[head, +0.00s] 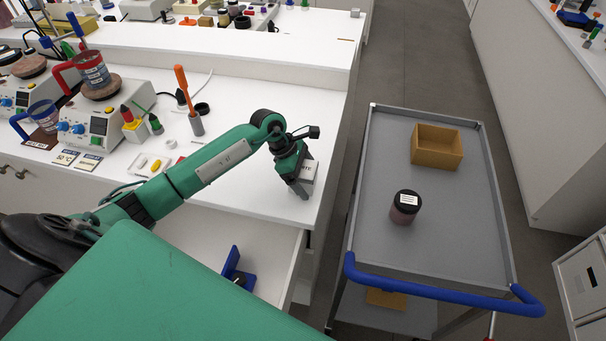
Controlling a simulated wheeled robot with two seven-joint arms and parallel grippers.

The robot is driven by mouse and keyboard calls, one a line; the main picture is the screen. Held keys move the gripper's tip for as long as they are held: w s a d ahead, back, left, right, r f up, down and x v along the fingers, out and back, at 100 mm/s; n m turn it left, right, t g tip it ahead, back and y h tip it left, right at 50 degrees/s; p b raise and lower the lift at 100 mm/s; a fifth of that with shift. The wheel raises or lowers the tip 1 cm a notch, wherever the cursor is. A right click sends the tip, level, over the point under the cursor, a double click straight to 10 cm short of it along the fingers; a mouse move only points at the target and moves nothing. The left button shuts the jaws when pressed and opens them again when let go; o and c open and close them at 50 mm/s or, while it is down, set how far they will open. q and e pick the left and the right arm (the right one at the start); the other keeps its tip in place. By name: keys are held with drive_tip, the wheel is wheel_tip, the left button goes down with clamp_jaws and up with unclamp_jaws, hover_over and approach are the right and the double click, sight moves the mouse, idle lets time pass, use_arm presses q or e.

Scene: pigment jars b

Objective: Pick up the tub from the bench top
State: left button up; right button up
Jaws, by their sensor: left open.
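My right gripper is not in view.
A grey cart (385,150) to the right carries a dark-lidded jar (405,207) and an open wooden box (436,147). Hotplates (107,122) with mugs and an orange-handled tool (184,88) stand left on the bench. An open drawer (215,235) lies below.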

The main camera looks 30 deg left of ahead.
use_arm(q)
drive_tip(key=shift+c, duration=0.2)
drive_tip(key=c, duration=1.1)
drive_tip(key=shift+r, duration=0.15)
